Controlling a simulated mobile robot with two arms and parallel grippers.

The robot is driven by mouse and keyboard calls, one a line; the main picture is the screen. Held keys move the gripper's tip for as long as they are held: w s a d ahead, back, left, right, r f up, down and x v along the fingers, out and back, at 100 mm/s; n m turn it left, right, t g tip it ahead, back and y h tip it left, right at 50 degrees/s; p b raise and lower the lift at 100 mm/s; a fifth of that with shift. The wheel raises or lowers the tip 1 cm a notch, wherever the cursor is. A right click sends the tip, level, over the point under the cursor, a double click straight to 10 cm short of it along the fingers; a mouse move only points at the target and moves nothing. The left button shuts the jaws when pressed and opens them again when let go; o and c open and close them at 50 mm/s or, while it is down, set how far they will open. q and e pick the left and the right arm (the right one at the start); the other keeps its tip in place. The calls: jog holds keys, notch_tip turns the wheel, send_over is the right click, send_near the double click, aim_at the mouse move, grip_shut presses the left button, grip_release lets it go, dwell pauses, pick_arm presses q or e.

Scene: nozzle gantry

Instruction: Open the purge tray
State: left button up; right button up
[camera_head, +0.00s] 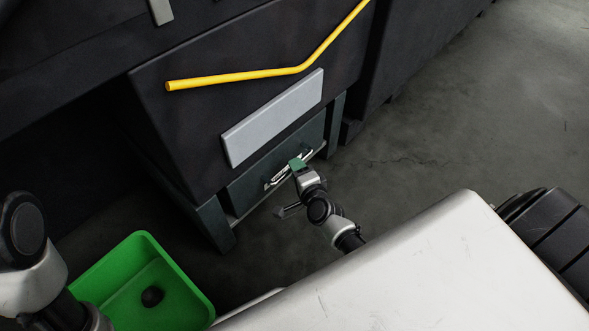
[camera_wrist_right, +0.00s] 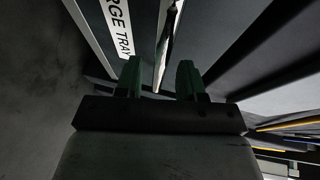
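The purge tray (camera_head: 248,184) is a dark grey-green drawer front low in the black machine, and it looks shut. Its pale bar handle (camera_head: 274,182) is partly hidden by my right gripper (camera_head: 298,164) in the head view. In the right wrist view, the label "PURGE TRAY" (camera_wrist_right: 118,28) shows partly at the top. There the green fingers of my right gripper (camera_wrist_right: 160,80) are apart, with the handle bar (camera_wrist_right: 163,50) between them and gaps beside it. My left arm enters at the lower left of the head view; its gripper does not show.
A green bin (camera_head: 190,283) with a dark lump (camera_head: 152,296) in it stands on the floor at the lower left. A yellow bent rod (camera_head: 235,76) and a blank grey plate (camera_head: 273,117) are above the tray. Floor (camera_head: 450,140) to the right is clear.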

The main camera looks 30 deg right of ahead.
jog(key=shift+x, duration=0.95)
jog(key=shift+c, duration=0.2)
grip_shut()
